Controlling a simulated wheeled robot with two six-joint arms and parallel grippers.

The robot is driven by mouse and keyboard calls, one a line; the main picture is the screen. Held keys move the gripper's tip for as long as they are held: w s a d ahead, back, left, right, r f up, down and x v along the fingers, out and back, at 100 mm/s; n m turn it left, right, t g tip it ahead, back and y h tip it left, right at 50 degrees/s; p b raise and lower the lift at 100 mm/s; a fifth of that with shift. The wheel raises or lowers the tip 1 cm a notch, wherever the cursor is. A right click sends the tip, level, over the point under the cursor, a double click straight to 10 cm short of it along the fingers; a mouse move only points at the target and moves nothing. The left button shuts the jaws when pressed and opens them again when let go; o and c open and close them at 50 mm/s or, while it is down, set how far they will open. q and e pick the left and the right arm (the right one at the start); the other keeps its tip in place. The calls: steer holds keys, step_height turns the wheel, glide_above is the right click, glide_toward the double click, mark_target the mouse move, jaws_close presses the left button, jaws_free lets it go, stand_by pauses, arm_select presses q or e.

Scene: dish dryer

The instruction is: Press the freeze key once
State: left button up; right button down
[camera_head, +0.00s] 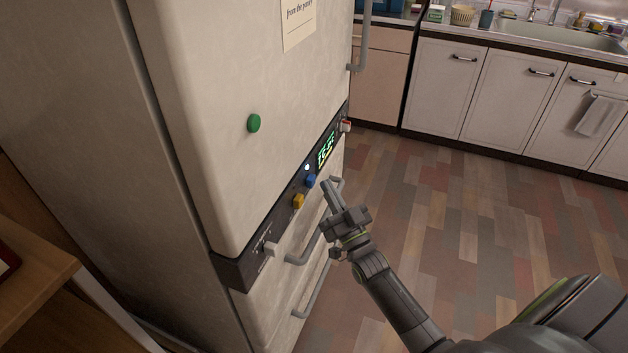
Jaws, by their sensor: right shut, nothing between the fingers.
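A large off-white fridge (225,70) stands at the left of the view. A dark control strip (240,262) runs across its front. The strip carries a yellow key (298,201), a blue key (310,181), a small white light (307,168) and a green lit display (326,149). I cannot read which key is the freeze key. My right gripper (327,184) is shut and empty, its fingertips pointing at the strip just right of the blue key. I cannot tell whether they touch it. My left gripper is not in view.
Grey handles (302,252) stick out from the drawers below the strip. A white slider or switch (271,248) sits at its left end. A green round magnet (254,123) is on the door above. Open wooden floor (450,220) lies to the right, before white cabinets (440,85).

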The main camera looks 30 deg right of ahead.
steer(key=shift+d, duration=0.1)
steer(key=s+d, duration=0.1)
steer(key=s, duration=0.1)
steer(key=s+d+p, duration=0.1)
steer(key=d, duration=0.1)
steer(key=shift+s, duration=0.4)
stand_by(0.7)
